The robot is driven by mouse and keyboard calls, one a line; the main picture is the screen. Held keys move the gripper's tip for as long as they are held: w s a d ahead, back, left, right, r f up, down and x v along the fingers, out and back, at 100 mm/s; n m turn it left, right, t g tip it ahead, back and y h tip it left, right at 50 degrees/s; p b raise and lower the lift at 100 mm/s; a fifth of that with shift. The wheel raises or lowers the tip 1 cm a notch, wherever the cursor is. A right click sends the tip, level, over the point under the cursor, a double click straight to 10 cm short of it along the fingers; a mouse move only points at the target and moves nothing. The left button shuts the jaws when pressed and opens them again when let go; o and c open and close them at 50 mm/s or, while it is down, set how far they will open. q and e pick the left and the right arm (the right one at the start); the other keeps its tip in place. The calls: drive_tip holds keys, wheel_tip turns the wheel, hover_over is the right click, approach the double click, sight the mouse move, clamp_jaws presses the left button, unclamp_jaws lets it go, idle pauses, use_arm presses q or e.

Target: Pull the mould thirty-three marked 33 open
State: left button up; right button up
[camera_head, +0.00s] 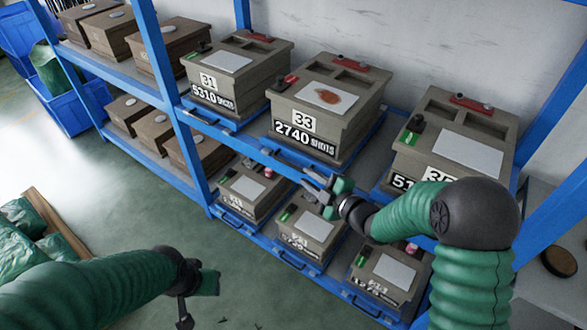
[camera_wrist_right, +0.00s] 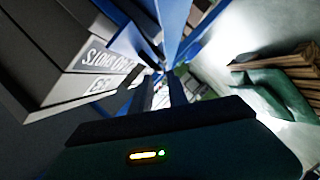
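Mould thirty-three (camera_head: 297,98) is a grey-brown box on the upper shelf, labelled "33" and "2740 SHOTS", with a reddish-brown stain on its white top plate. It sits on a blue tray (camera_head: 352,160) with a dark handle (camera_head: 288,157) at the front. My right gripper (camera_head: 308,181) is in front of and just below this tray, right of the handle. The wrist view shows its fingers (camera_wrist_right: 162,92) apart, with the mould's label upside down at left; contact with the handle cannot be told. My left gripper (camera_head: 196,305) hangs low over the floor; its finger gap is unclear.
Mould 31 (camera_head: 236,75) stands to the left and another mould (camera_head: 453,140) to the right on the same blue rack. Smaller moulds (camera_head: 312,225) fill the lower shelf below my right gripper. A wooden crate with green bags (camera_head: 30,235) stands at lower left. The middle floor is clear.

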sight(294, 168)
drive_tip(key=x, duration=0.7)
drive_tip(key=shift+w+a, duration=0.1)
drive_tip(key=shift+w, duration=0.15)
drive_tip(key=shift+b, duration=0.3)
clamp_jaws()
drive_tip(key=shift+s+f, duration=0.1)
drive_tip(key=shift+f, duration=0.05)
idle(0.5)
